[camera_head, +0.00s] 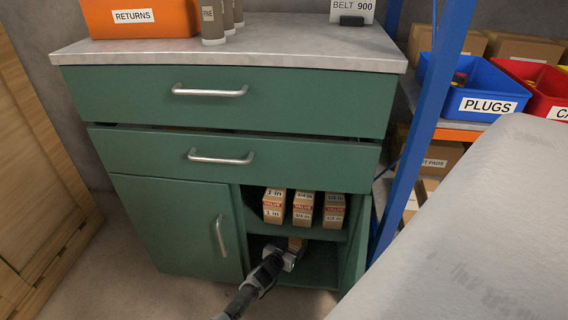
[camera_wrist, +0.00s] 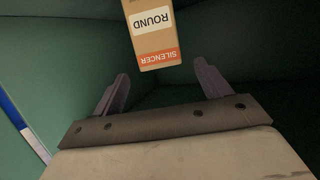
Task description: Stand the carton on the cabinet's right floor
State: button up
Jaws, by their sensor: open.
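A brown carton with an orange "SILENCER" band and a white "ROUND" label (camera_wrist: 152,38) is in the wrist view, just beyond my fingertips. In the head view its small brown face (camera_head: 297,243) shows in the cabinet's lower right bay, partly hidden by my gripper. My gripper (camera_wrist: 161,80) is open and empty, its two fingers apart and clear of the carton. In the head view my gripper (camera_head: 283,259) is inside the right bay, low, near the floor (camera_head: 318,279). The carton's contact with the floor is hidden. The green cabinet (camera_head: 165,225) has its right door open.
Several valve cartons (camera_head: 303,208) stand on the shelf above my gripper. The open right door (camera_head: 354,255) bounds the bay on the right, the closed left door handle (camera_head: 220,237) on the left. A blue rack post (camera_head: 425,120) stands close to the right.

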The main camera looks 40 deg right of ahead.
jog(key=p+v, duration=0.2)
jog(key=v, duration=0.3)
dwell(0.6)
